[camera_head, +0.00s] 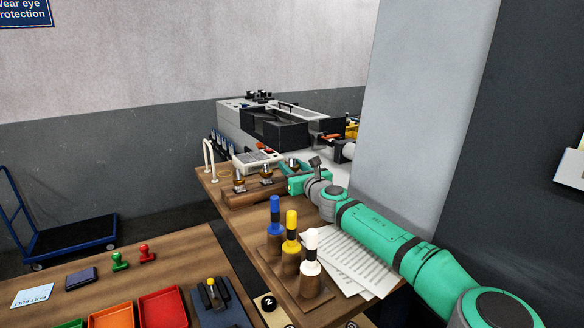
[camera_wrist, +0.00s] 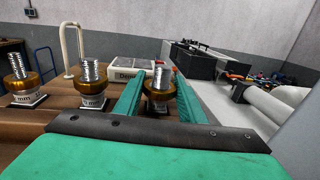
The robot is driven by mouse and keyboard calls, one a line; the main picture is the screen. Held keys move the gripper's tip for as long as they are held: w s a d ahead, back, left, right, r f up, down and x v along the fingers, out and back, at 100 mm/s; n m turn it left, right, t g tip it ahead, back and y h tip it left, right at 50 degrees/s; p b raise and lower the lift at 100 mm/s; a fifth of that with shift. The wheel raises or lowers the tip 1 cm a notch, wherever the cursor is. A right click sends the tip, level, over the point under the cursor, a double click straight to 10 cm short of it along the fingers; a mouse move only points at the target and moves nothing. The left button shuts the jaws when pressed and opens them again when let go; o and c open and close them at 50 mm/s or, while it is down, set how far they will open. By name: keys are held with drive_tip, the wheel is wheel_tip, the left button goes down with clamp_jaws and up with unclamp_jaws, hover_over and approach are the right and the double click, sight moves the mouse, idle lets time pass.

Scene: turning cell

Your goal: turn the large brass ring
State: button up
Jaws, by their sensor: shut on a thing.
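Three brass rings sit on threaded metal studs along a wooden block (camera_head: 240,196). The left ring (camera_wrist: 22,81) and the middle ring (camera_wrist: 93,87) stand clear of my gripper, with part-readable "mm" labels below them. My gripper (camera_wrist: 158,88) has its two green fingers either side of the right-hand ring (camera_wrist: 160,95) and is shut on it. This ring is still around its stud; its label is partly hidden. In the head view, the left ring (camera_head: 239,182) and middle ring (camera_head: 266,171) show left of my gripper (camera_head: 294,176). I cannot tell which ring is largest.
A white box (camera_head: 256,161) and a white bent rail (camera_head: 209,158) stand behind the rings.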

drive_tip(key=shift+m+t+h, duration=0.8)
drive_tip(key=shift+m+h, duration=1)
drive_tip(key=shift+h, duration=0.8)
drive_tip(key=shift+m+h, duration=0.7)
drive_tip(key=shift+h, duration=0.4)
idle(0.3)
drive_tip(key=o, duration=1)
drive_tip(key=shift+o, duration=0.2)
drive_tip(key=n+y, duration=0.1)
drive_tip(key=y, duration=0.1)
drive_tip(key=shift+d+n+y, duration=0.15)
drive_tip(key=shift+n+y, duration=0.25)
drive_tip(key=shift+n+g+y, duration=0.9)
drive_tip(key=shift+n+y, duration=0.5)
drive_tip(key=shift+y, duration=0.55)
drive_tip(key=shift+n+g+y, duration=0.9)
drive_tip(key=shift+n+y, duration=0.5)
drive_tip(key=shift+y, duration=0.55)
drive_tip(key=shift+n+g+y, duration=0.3)
drive_tip(key=shift+y, duration=0.1)
